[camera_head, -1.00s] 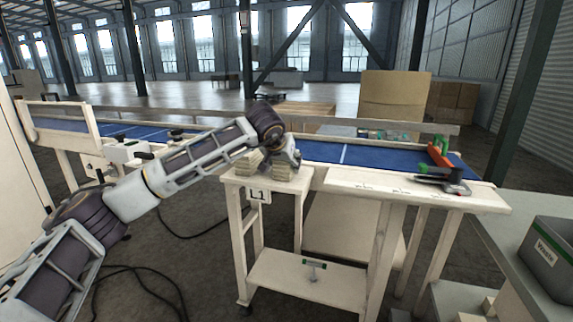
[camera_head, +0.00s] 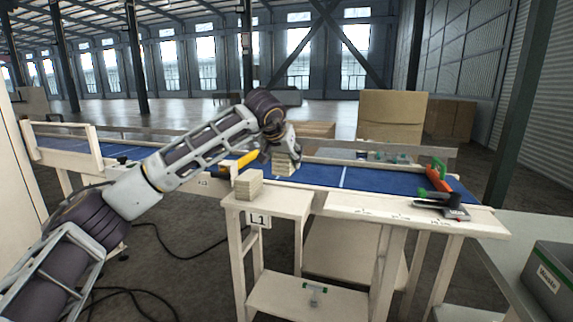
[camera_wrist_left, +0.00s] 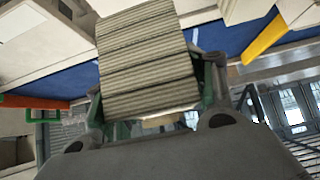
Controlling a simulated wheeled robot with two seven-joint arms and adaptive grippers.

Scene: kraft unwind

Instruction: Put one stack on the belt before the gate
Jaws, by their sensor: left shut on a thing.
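My left gripper (camera_head: 285,150) is shut on a stack (camera_head: 286,164) of pale, layered pieces and holds it over or at the near side of the blue belt (camera_head: 385,181). In the left wrist view the held stack (camera_wrist_left: 147,60) fills the space between the fingers. Another stack (camera_head: 248,184) stands on the small L1 table (camera_head: 290,204), left of and below the held one. A yellow bar (camera_head: 243,160), which may be the gate, shows just left of the gripper; it also shows in the left wrist view (camera_wrist_left: 264,38). My right gripper is not in view.
An orange and green device (camera_head: 438,178) stands at the belt's right end, with a black and grey tool (camera_head: 441,203) on the ledge before it. A grey waste bin (camera_head: 548,272) is at the lower right. The L1 table's right part is clear.

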